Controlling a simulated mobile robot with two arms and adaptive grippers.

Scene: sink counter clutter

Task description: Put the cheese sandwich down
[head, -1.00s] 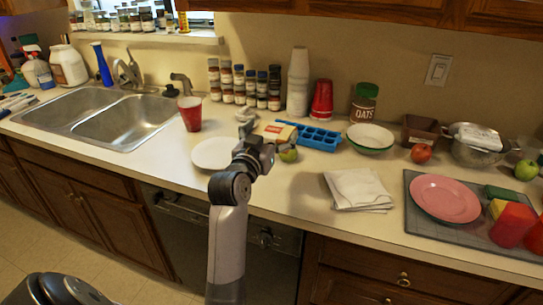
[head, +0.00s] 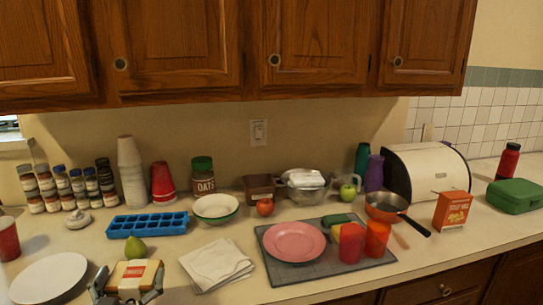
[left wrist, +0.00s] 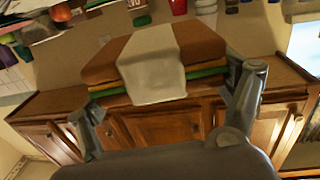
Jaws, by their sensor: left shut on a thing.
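The cheese sandwich (head: 140,273) is a tan, bread-coloured block with a pale wrapper band and a red label. It shows at the bottom left of the head view. My left gripper (head: 127,289) is shut on it, with one finger at each side. In the left wrist view the sandwich (left wrist: 205,45) shows brown bread, a green layer and a yellow layer, with the pale band around its middle. Cabinet fronts show beyond and below it there. The left gripper (left wrist: 170,105) frames it from both sides. My right gripper is not in view.
A white plate (head: 45,278) lies left of the sandwich. A green pear (head: 135,247) and a blue ice tray (head: 147,224) are behind it. Folded napkins (head: 217,264) lie to its right. A pink plate (head: 294,241) rests on a grey mat (head: 280,292). Open counter shows right of the mat.

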